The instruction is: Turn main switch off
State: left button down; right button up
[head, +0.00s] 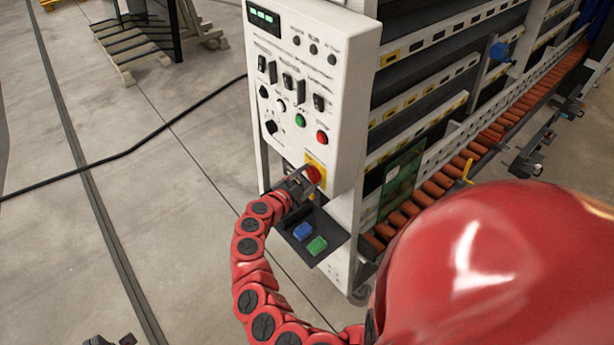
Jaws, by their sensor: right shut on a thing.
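The main switch, a red knob on a yellow plate (314,173), sits low on the front of the white control panel (335,75). My right gripper (306,184) is at the switch, its dark fingers shut on the knob and partly covering it. The exact angle of the knob is hard to make out.
The panel carries black selector switches, a green button (300,120), a red button (322,137) and a display (264,19). Below it, a dark shelf (327,233) holds a blue and a green item. An orange roller conveyor (440,180) runs right. A cable crosses the open floor at left.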

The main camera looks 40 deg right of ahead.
dwell(0.3)
jog(key=o, duration=1.4)
jog(key=shift+a, duration=0.15)
jog(key=shift+b+v, duration=2)
jog(key=shift+v, duration=6.6)
